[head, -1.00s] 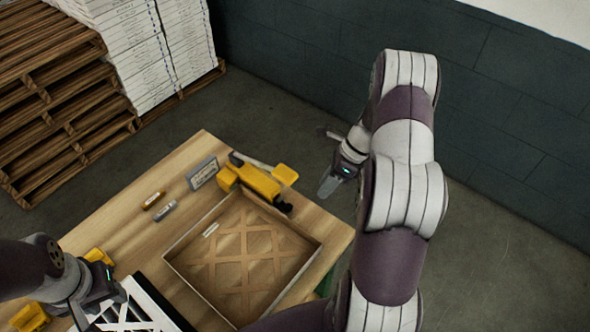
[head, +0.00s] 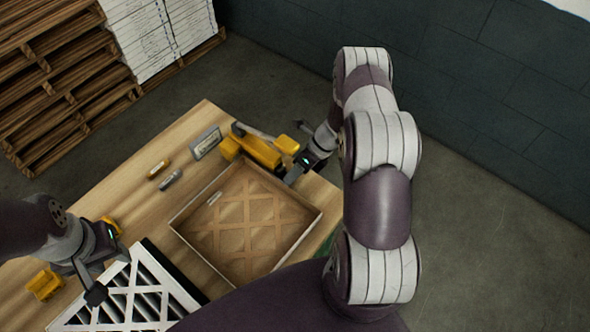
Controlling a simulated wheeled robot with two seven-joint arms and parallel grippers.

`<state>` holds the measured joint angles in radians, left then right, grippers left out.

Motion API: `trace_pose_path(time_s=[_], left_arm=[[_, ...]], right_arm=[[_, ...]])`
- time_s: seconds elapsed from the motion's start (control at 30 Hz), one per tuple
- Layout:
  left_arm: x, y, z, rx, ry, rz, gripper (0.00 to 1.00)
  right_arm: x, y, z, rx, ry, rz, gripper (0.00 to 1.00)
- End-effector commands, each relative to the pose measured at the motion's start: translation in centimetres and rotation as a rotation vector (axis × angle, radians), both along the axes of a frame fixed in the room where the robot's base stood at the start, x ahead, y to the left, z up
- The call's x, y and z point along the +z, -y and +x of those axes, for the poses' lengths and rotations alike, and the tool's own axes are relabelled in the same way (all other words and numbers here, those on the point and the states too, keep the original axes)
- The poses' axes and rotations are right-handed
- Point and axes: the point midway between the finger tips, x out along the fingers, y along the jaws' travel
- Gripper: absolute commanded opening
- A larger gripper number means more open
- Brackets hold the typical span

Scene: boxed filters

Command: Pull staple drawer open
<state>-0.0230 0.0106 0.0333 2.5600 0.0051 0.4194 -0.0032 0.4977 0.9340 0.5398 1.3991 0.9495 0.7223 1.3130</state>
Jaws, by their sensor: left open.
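A yellow and dark stapler (head: 262,153) lies at the table's far edge behind the cardboard box, in the head view. A smaller yellow part (head: 288,144) sticks out at its right end. I cannot make out the staple drawer as a separate part. My right gripper (head: 298,150) is at the stapler's right end, its fingers apart on either side of the yellow part; contact cannot be told.
The open cardboard box (head: 205,192) with lattice bottom stands mid-table on the wooden table (head: 140,200). A grey sign (head: 206,143) and two small items, yellow (head: 158,169) and grey (head: 171,180), lie left of the stapler. A yellow object (head: 44,284) sits near my left gripper. Pallets (head: 60,110) stand behind.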

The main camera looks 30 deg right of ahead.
Motion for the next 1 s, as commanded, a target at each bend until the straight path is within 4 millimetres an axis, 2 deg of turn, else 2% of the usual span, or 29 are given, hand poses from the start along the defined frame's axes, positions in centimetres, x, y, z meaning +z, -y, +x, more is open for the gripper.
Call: trace_pose_path(time_s=[0.2, 0.23, 0.3, 0.33, 0.6, 0.77, 1.0], left_arm=[[0.0, 0.0, 0.0, 0.0, 0.0, 0.0, 0.43], [0.0, 0.0, 0.0, 0.0, 0.0, 0.0, 0.43], [0.0, 0.0, 0.0, 0.0, 0.0, 0.0, 0.43], [0.0, 0.0, 0.0, 0.0, 0.0, 0.0, 0.43], [0.1, 0.0, 0.0, 0.0, 0.0, 0.0, 0.43], [0.4, 0.0, 0.0, 0.0, 0.0, 0.0, 0.43], [0.9, 0.0, 0.0, 0.0, 0.0, 0.0, 0.43]], right_arm=[[-0.1, 0.0, 0.0, 0.0, 0.0, 0.0, 0.36], [-0.1, 0.0, 0.0, 0.0, 0.0, 0.0, 0.29], [-0.1, 0.0, 0.0, 0.0, 0.0, 0.0, 0.07], [-0.1, 0.0, 0.0, 0.0, 0.0, -0.001, 0.0], [0.0, 0.3, -0.6, -0.002, 0.0, 0.001, 0.0], [0.1, 1.3, -3.0, -0.005, -0.001, 0.001, 0.0], [0.1, 3.8, -9.0, -0.007, -0.002, 0.002, 0.0]])
